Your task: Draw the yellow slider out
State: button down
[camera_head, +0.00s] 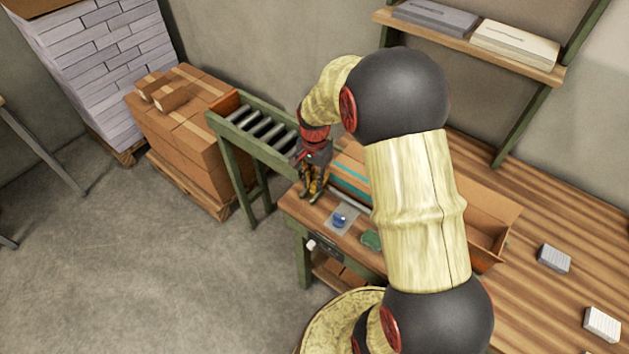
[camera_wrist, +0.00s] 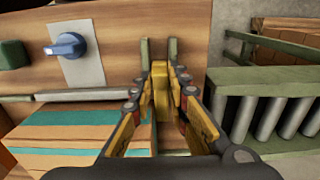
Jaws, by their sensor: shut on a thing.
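The yellow slider (camera_wrist: 161,84) shows in the wrist view as an upright yellow piece between two green rails on the wooden bench top. My gripper (camera_wrist: 162,92) has its fingers on both sides of it and is shut on it. In the head view my gripper (camera_head: 313,192) points down at the left end of the bench. There the slider is hidden behind the fingers or too small to make out.
A blue knob (camera_wrist: 67,45) on a grey plate and a green block (camera_wrist: 13,54) sit along the bench. The knob also shows in the head view (camera_head: 340,219). A striped box (camera_wrist: 60,136) lies close beside my gripper. A roller conveyor (camera_head: 262,130) adjoins the bench.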

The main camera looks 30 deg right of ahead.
dwell(0.3)
jog(key=a, duration=0.1)
jog(key=s+a+p, duration=0.1)
jog(key=a, duration=0.1)
jog(key=s+a, duration=0.1)
jog(key=a, duration=0.1)
jog(key=shift+r+p, duration=0.1)
jog(key=shift+p, duration=0.25)
jog(key=c, duration=1.9)
grip_release()
jog(key=shift+a, duration=0.15)
jog(key=shift+o, duration=0.9)
jog(key=shift+w, duration=0.1)
